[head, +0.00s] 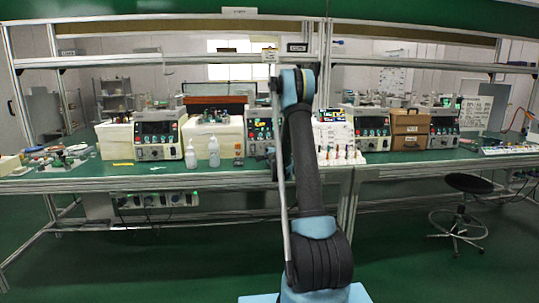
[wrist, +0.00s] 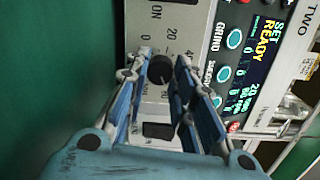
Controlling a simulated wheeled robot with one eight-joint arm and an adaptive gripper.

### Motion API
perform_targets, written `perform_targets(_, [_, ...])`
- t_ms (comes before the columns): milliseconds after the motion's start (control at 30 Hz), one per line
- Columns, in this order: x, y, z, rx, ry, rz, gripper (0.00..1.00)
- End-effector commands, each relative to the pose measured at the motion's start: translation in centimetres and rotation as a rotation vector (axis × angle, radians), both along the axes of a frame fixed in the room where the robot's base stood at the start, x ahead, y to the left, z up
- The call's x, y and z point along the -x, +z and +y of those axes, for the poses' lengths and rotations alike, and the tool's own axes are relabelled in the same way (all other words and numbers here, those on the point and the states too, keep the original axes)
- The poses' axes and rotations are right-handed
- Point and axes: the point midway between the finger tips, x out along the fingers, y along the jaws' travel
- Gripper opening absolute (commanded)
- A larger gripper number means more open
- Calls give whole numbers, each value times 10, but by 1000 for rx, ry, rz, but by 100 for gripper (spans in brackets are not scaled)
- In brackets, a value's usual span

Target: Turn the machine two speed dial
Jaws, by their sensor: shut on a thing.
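The black speed dial (wrist: 160,74) is on the pale front panel of the machine marked TWO (wrist: 200,22) in the wrist view. Printed numbers 0, 20 and 40 stand around the dial. My gripper (wrist: 161,60) is shut on the dial, with one blue finger on each side of it. My gripper and the dial are hidden there.
A black switch (wrist: 158,131) sits below the dial in the wrist view. In the head view, white bottles (head: 214,151) and a small amber bottle (head: 238,157) stand left of my arm on the green bench (head: 150,172). A black stool (head: 468,184) stands at the right.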

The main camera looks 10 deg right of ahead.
Motion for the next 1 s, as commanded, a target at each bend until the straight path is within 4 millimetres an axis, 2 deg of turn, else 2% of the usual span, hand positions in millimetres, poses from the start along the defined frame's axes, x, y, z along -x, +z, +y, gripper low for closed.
perform_targets(133, [1, -2, 1, 0, 3, 1, 0])
perform_targets(167, [1, -2, 1, 0, 3, 1, 30])
perform_targets(233, [1, -2, 0, -1, 2, 1, 44])
perform_targets(667, [6, 0, -1, -2, 0, 0, 44])
perform_targets(767, [16, 0, -2, -2, 0, 0, 44])
perform_targets(1000, [61, 1, -5, -1, -1, 2, 44])
